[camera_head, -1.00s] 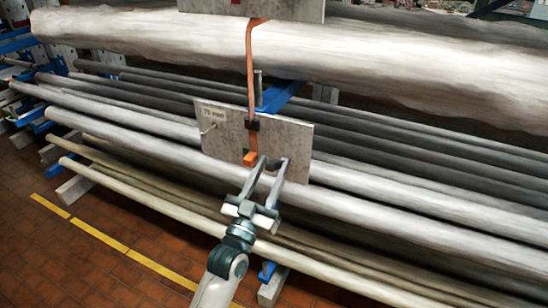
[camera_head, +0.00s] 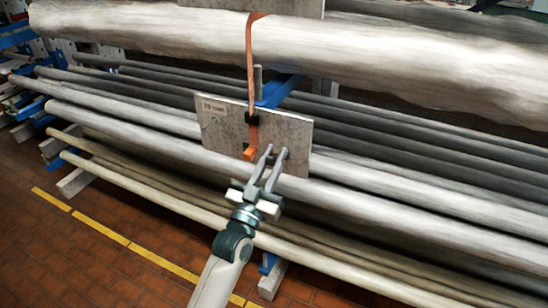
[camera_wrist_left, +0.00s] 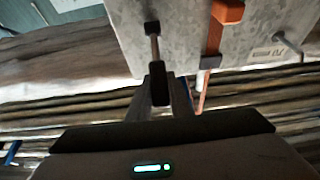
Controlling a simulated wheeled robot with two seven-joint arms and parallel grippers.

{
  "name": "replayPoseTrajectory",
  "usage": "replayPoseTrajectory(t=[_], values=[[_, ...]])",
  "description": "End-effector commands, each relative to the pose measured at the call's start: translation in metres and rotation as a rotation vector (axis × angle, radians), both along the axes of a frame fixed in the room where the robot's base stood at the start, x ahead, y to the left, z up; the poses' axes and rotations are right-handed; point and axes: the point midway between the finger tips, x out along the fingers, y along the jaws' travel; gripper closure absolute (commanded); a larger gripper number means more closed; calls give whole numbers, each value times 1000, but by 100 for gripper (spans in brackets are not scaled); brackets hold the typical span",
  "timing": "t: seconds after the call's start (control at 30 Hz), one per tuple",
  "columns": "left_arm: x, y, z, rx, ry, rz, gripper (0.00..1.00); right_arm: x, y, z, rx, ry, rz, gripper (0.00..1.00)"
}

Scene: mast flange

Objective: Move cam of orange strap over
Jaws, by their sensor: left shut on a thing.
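The orange strap (camera_head: 250,60) hangs down over a grey plate (camera_head: 225,125). It passes a black clip (camera_head: 252,119) and ends in an orange block (camera_head: 250,154). The strap (camera_wrist_left: 216,42) and its orange end (camera_wrist_left: 228,12) also show in the left wrist view. My left gripper (camera_head: 275,151) is at the plate, just right of the orange block and apart from it. Its fingers (camera_wrist_left: 158,84) are shut on the dark-tipped end of a metal pin (camera_wrist_left: 154,48) that stands out from the plate through a black collar. My right gripper is not in view.
A large pale wrapped mast (camera_head: 400,70) runs across above the plate. Several long grey and white poles (camera_head: 130,120) lie behind and below it on blue supports (camera_head: 281,91). Brick-red floor with a yellow line (camera_head: 100,235) is open at lower left.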

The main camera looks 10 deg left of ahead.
Motion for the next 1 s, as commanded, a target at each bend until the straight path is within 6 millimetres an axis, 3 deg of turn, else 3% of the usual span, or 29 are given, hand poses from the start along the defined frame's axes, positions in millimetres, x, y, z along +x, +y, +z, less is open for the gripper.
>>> replayPoseTrajectory(t=[0.27, 0.7, 1.0], values=[[2, 0, 7, 12, 38, 1, 100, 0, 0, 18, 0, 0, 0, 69], [12, -4, 21, 67, 211, 1, 100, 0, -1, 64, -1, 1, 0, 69], [25, -8, 30, 125, 389, 1, 100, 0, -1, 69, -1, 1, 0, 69]])
